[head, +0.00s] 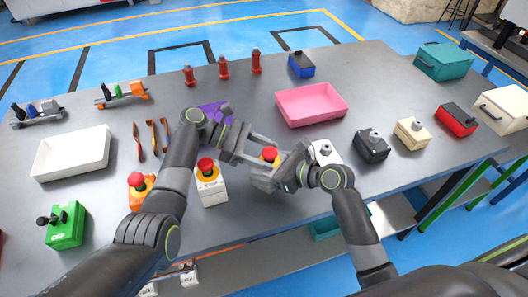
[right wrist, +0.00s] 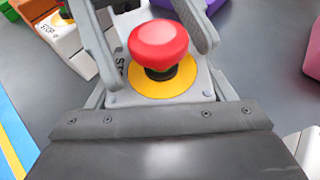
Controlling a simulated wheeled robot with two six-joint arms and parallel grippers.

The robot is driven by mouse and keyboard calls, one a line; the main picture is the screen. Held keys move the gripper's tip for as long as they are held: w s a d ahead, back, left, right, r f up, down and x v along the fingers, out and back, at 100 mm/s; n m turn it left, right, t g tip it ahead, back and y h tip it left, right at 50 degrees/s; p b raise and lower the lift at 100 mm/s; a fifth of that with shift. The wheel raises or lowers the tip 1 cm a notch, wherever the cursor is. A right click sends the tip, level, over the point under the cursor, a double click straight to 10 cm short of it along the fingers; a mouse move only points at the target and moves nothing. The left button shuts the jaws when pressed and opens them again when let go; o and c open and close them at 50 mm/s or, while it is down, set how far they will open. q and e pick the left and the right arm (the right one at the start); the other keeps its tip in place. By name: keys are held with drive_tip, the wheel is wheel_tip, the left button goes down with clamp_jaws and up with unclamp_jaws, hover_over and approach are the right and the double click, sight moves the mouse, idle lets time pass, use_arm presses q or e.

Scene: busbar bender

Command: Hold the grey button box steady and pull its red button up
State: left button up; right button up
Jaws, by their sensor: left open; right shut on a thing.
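The grey button box (right wrist: 135,85) stands on the table under my two grippers. In the head view it (head: 266,181) is mostly covered by my right gripper (head: 272,177). My right gripper is shut on the box sides; the dark palm shows in the right wrist view. The red button (right wrist: 158,45) sits upright on a yellow ring on the box top, and also shows in the head view (head: 270,153). My left gripper (head: 264,154) is open, its light grey fingers on either side of the button. Whether they touch it I cannot tell.
A white box (head: 211,190) and an orange box (head: 136,200), each with a red button, stand to the left. A white box (head: 327,152) and a black box (head: 372,148) stand to the right. A pink tray (head: 312,117) and a purple object (head: 212,109) lie behind.

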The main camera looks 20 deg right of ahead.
use_arm(q)
clamp_jaws()
drive_tip(key=shift+r, duration=0.65)
use_arm(e)
drive_tip(key=shift+f, duration=0.1)
use_arm(q)
unclamp_jaws()
drive_tip(key=shift+a, duration=0.1)
drive_tip(key=v, duration=1.2)
drive_tip(key=shift+w+r, duration=0.1)
